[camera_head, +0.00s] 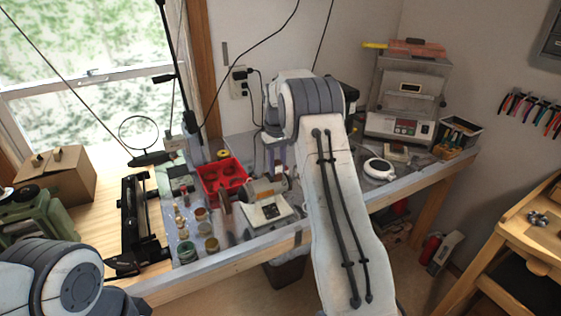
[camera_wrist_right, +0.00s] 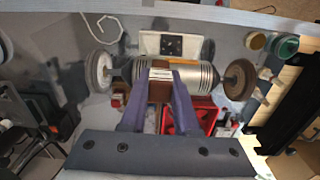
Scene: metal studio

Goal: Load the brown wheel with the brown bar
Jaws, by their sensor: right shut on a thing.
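A polishing motor with silver housing (camera_wrist_right: 197,78) carries a brown wheel (camera_wrist_right: 238,80) on the right and a pale grey wheel (camera_wrist_right: 99,71) on the left in the wrist view. In the head view the motor (camera_head: 266,188) is on the bench, with the brown wheel (camera_head: 225,198) at its left. My right gripper (camera_wrist_right: 163,88) is shut on the brown bar (camera_wrist_right: 160,92), which has a pale label. The bar overlaps the motor in the wrist view and is apart from the brown wheel. In the head view my right gripper (camera_head: 276,160) is partly hidden. My left gripper is out of view.
A red tray (camera_head: 221,177) lies behind the motor, with small jars (camera_head: 205,228) to its left. A white dial device (camera_head: 379,169) and a clear-lidded machine (camera_head: 404,95) stand at the right. A black rail (camera_head: 141,225) is at the left.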

